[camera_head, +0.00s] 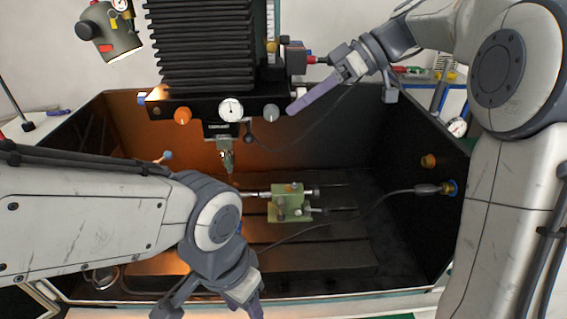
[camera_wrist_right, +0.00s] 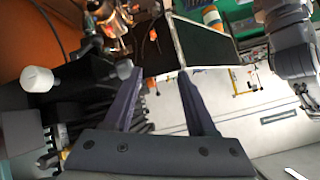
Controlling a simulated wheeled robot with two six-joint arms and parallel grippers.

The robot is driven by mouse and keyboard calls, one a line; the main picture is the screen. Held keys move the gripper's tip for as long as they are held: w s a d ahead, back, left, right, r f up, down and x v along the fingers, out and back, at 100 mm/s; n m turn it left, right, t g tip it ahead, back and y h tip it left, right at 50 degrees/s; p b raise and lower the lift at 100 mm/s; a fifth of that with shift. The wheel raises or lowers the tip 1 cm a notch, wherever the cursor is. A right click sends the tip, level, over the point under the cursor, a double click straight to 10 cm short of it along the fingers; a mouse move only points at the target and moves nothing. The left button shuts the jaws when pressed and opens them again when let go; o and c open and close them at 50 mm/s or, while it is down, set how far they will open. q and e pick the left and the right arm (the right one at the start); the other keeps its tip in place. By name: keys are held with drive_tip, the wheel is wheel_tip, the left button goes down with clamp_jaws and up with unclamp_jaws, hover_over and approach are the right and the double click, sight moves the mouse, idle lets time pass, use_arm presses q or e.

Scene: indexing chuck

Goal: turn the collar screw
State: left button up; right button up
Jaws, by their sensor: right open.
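A green fixture (camera_head: 290,210) with a metal shaft and small knobs stands on the slotted machine bed in the head view. I cannot tell which small part on it is the collar screw. My right gripper (camera_head: 298,106) is above and behind the fixture, near the black machine head, well apart from the fixture. In the right wrist view its two purple fingers (camera_wrist_right: 160,72) are spread with nothing between them. My left gripper (camera_head: 245,303) is at the bottom edge of the head view, in front of the bed, with its fingertips partly cut off.
The machine head carries a white dial (camera_head: 231,109), an orange knob (camera_head: 182,116) and a grey knob (camera_head: 271,113). A spindle tool (camera_head: 226,156) hangs left of the fixture. Dark enclosure walls surround the bed. A cable (camera_head: 375,203) crosses its right side.

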drive_tip(key=s+a+f+m+g+h+b, duration=0.1)
drive_tip(key=s+a+f+m+h+b, duration=0.1)
drive_tip(key=s+a+f, duration=0.2)
wheel_tip(320, 180, down, 4)
drive_tip(key=shift+s+r, duration=0.1)
drive_tip(key=shift+s, duration=0.65)
